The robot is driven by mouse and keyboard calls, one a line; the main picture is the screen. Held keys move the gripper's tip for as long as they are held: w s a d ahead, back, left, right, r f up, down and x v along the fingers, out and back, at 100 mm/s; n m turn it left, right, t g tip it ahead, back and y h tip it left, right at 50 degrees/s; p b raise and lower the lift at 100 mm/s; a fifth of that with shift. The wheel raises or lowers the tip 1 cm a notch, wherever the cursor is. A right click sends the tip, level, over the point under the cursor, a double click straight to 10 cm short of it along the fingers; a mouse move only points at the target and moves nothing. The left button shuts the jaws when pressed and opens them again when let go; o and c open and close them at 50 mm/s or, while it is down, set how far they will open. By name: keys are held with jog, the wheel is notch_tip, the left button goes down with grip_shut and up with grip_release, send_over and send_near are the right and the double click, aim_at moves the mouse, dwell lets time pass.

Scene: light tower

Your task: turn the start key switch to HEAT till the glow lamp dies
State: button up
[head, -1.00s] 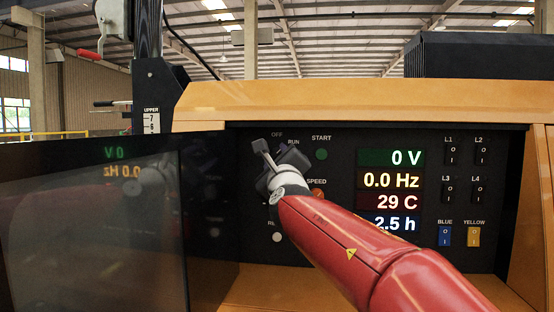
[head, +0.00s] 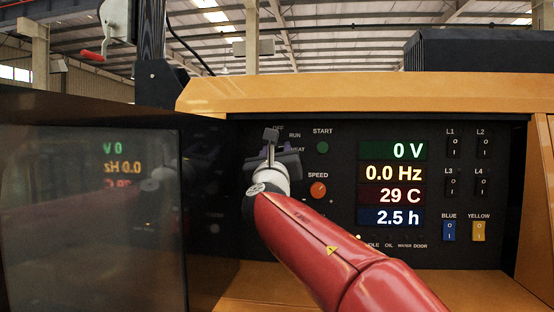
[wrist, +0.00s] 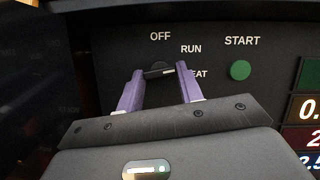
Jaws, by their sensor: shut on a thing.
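The start key switch (wrist: 158,70) is a dark knob with a white mark, on the black panel below OFF and left of RUN. Its white mark points right, toward the partly covered HEAT label. My gripper (wrist: 160,76) has its two purple fingers on either side of the knob, shut on it. In the head view my gripper (head: 272,158) is at the panel's upper left and hides the knob. A small lit yellowish lamp (head: 358,237) shows beside my red arm, below the displays. Its label is partly covered, so I cannot tell whether it is the glow lamp.
A green START button (head: 322,147) and an orange SPEED knob (head: 318,190) sit right of my gripper. Displays (head: 392,183) read 0 V, 0.0 Hz, 29 C and 2.5 h. Breaker switches (head: 466,165) are further right. A dark open door panel (head: 90,220) stands at left.

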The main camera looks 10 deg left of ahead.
jog(key=shift+a+f+m+h, duration=0.15)
jog(key=shift+m+h, duration=0.85)
jog(key=shift+m, duration=0.5)
jog(key=o, duration=1)
jog(key=shift+s+b, duration=0.15)
jog(key=shift+b, duration=0.15)
jog(key=b+v, duration=0.2)
jog(key=v, duration=0.5)
jog(key=shift+s+f, duration=0.15)
jog(key=shift+s, duration=0.1)
